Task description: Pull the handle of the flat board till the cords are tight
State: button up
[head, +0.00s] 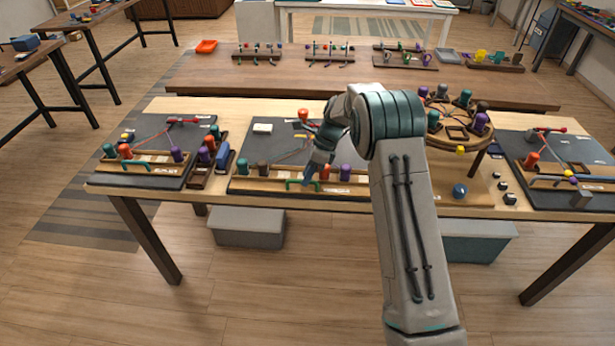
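The middle flat board (262,152) is dark grey and lies on the wooden table, with a wooden bar along its near edge. A green arched handle (293,182) stands at the front of this bar. A red-orange spool (325,172) and a purple spool (345,172) stand on the bar, right of my gripper. Thin cords run over the board towards a red piece (304,115) at its far side; my arm hides part of them. My gripper (308,178) points down at the handle's right end. Whether its fingers touch or enclose the handle is too small to tell.
Another flat board (165,135) with cords and spools lies left, and one (570,150) lies right. A round wooden stand (457,133) with several spools is right of my arm. A blue ball (459,191) lies near the front edge. Grey bins (247,228) sit underneath.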

jog(key=b+v, duration=0.1)
jog(key=v, duration=1.1)
jog(key=shift+r, duration=0.3)
jog(key=shift+r, duration=0.1)
jog(key=s+d+r+n+t+h, duration=0.1)
jog(key=s+d+r+n, duration=0.35)
jog(key=s, duration=0.35)
jog(key=s+d+r+n+t+h, duration=0.1)
jog(key=s+d+r+n, duration=0.25)
jog(key=s+r, duration=0.4)
jog(key=s+d+f+n+t+h, duration=0.1)
jog(key=s+n, duration=0.4)
jog(key=s, duration=0.6)
jog(key=s+d+f+n+t+h, duration=0.1)
jog(key=s+d+f+n, duration=0.3)
jog(key=s, duration=0.6)
jog(key=shift+s+f+n+t+h, duration=0.3)
jog(key=shift+s+n+t, duration=0.15)
jog(key=shift+n, duration=0.45)
